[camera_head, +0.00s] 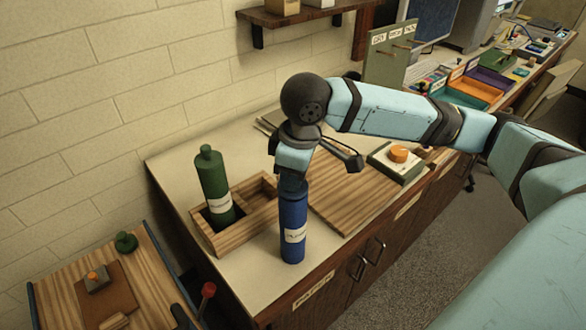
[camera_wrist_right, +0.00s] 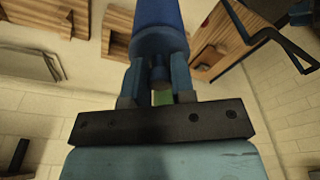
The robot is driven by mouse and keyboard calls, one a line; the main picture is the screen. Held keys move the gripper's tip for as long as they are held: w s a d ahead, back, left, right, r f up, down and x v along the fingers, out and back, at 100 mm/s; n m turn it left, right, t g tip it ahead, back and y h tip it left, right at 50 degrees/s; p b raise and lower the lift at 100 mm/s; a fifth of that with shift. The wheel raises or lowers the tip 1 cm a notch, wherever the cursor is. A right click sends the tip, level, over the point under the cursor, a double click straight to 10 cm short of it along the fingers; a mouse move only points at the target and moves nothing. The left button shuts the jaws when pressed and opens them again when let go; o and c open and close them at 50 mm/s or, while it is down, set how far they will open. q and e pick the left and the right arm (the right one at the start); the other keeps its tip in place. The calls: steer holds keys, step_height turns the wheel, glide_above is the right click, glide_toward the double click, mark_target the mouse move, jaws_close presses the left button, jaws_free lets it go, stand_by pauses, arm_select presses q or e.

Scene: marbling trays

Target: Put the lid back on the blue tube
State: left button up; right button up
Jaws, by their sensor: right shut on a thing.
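The blue tube (camera_head: 293,240), with a white label, stands upright near the front edge of the counter. My right gripper (camera_head: 292,182) points down over its top end and is shut. In the right wrist view my right gripper (camera_wrist_right: 159,75) has its fingers on either side of a narrow blue knob, which I take as the lid's (camera_wrist_right: 158,72). The wide blue body (camera_wrist_right: 157,22) lies just beyond. The lid is mostly hidden by the fingers in the head view, so I cannot tell whether it is seated. My left gripper is not in view.
A green bottle (camera_head: 213,187) stands in a wooden divided box (camera_head: 240,233) left of the tube. A wooden board (camera_head: 352,196) and an orange-buttoned device (camera_head: 397,160) lie to the right. A red-knobbed lever (camera_head: 208,289) rises in front. A low side table (camera_head: 148,275) is at left.

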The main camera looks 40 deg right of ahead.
steer(key=p, duration=0.2)
steer(key=shift+p, duration=0.4)
stand_by(2.0)
steer(key=shift+f+p, duration=0.25)
steer(key=shift+p, duration=0.45)
stand_by(0.9)
steer(key=shift+p, duration=0.75)
stand_by(0.6)
steer(key=o, duration=1.4)
steer(key=shift+o, duration=0.2)
steer(key=shift+r, duration=0.1)
